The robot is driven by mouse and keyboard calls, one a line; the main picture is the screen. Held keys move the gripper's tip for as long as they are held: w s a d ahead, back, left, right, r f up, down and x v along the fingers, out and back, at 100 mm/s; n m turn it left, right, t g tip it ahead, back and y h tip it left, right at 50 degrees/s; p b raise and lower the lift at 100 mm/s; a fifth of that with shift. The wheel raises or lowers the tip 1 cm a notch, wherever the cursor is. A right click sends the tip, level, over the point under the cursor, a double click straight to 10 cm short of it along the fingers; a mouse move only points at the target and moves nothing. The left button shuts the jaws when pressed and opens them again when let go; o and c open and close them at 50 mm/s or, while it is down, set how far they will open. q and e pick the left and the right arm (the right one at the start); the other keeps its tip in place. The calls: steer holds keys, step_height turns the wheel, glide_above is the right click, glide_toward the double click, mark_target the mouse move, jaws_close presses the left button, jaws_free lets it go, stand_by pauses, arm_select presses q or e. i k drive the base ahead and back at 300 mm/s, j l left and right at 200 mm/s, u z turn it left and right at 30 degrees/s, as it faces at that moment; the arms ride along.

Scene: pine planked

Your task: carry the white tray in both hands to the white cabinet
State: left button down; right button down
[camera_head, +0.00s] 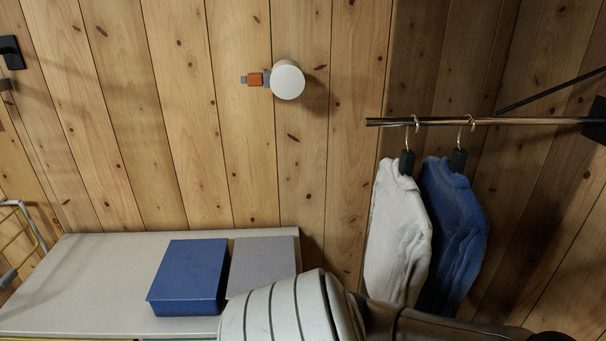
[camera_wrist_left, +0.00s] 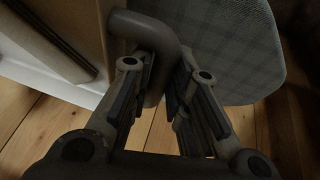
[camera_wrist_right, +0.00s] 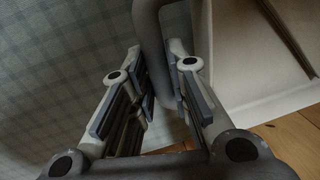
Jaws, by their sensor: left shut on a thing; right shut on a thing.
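The white cabinet (camera_head: 90,270) shows its pale top at the lower left of the head view. The tray and both grippers are outside that view. In the left wrist view my left gripper (camera_wrist_left: 163,85) is shut on a grey-brown bent handle (camera_wrist_left: 150,28), with a pale edge, probably the white tray (camera_wrist_left: 40,62), at the left. In the right wrist view my right gripper (camera_wrist_right: 164,85) is shut on a similar handle (camera_wrist_right: 150,30). A pale rimmed surface, probably the same tray (camera_wrist_right: 245,70), is at the right. Most of the tray is cut off.
A blue box (camera_head: 188,275) and a grey box (camera_head: 262,262) stand side by side on the cabinet, with bare top to their left. White (camera_head: 395,235) and blue (camera_head: 450,230) garments hang from a rail (camera_head: 530,120) at the right. A wire basket (camera_head: 25,230) is at far left.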

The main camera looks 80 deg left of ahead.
mark_target(100, 282)
steer(key=k+j+u, duration=0.1)
steer(key=k+u, duration=0.15)
steer(key=k, duration=0.3)
steer(key=u, duration=2.15)
steer(key=j+u, duration=0.15)
steer(key=u, duration=0.35)
steer(key=i+j+u, duration=0.1)
steer(key=u, duration=0.35)
steer(key=i+j, duration=0.8)
steer(key=i, duration=0.2)
